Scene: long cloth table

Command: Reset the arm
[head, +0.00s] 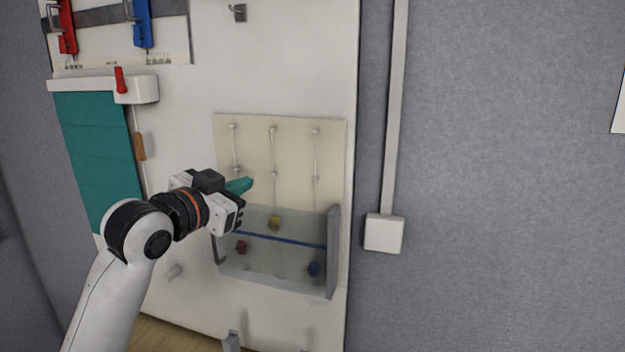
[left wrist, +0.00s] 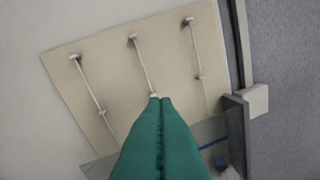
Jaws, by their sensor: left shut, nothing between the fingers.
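My left gripper (head: 246,186) has teal fingers and is shut and empty. In the head view it is in front of a cream panel (head: 255,135) fixed to a white board. Three thin cords hang from pegs on this panel. In the left wrist view the shut teal fingers (left wrist: 158,102) point at the panel (left wrist: 105,75), and their tips overlap the middle cord in the picture. I cannot tell whether they touch it. My right gripper is not in view.
Below the panel is a clear-fronted box (head: 270,262) with a blue line and red, yellow and blue knobs. A teal blind (head: 95,150) hangs at the left from a white holder. A white wall box (head: 384,233) with a conduit is at the right.

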